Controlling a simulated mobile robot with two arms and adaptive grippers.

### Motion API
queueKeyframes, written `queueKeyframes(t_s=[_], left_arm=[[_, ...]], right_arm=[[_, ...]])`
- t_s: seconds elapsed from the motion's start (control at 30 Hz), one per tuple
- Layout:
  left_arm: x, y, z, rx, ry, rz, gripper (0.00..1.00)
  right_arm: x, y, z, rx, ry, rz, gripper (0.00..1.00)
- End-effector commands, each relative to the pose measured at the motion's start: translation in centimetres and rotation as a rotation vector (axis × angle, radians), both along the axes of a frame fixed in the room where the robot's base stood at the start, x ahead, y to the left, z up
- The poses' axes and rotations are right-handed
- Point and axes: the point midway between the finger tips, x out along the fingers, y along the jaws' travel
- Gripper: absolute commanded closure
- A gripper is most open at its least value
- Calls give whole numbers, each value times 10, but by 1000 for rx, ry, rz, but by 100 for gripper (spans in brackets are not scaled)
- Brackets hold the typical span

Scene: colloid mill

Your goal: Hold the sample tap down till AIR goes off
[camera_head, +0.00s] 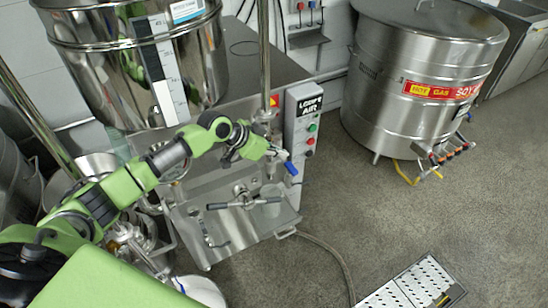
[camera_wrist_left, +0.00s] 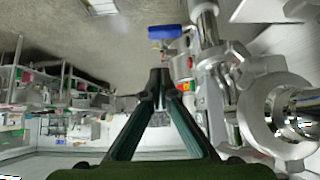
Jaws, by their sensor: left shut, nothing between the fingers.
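The sample tap has a blue lever (camera_head: 290,168), at the front of the steel mill in the head view. The lever also shows in the wrist view (camera_wrist_left: 165,32), ahead of the fingertips with a small gap in the picture. My left gripper (camera_head: 279,154) is shut and empty, close beside the lever; its fingertips show in the wrist view (camera_wrist_left: 160,77). I cannot tell whether they touch the tap. The AIR sign (camera_head: 309,105) is on the grey control box; I cannot tell whether it is lit. My right gripper is not in view.
A clear beaker (camera_head: 270,203) stands below the tap, beside a black-handled valve (camera_head: 232,205). A tall steel hopper (camera_head: 95,70) rises at upper left. A hose and a perforated floor plate (camera_head: 405,290) lie in front.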

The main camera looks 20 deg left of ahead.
Motion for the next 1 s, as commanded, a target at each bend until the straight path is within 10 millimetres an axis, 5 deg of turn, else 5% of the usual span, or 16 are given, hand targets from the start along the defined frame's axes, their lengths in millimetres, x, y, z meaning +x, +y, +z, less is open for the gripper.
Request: queueKeyframes(t_s=[0.5,1.0], left_arm=[[28,-21,-60,1,0,1,100],[27,-21,-75,1,0,1,100]], right_arm=[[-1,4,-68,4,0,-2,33],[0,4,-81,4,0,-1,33]])
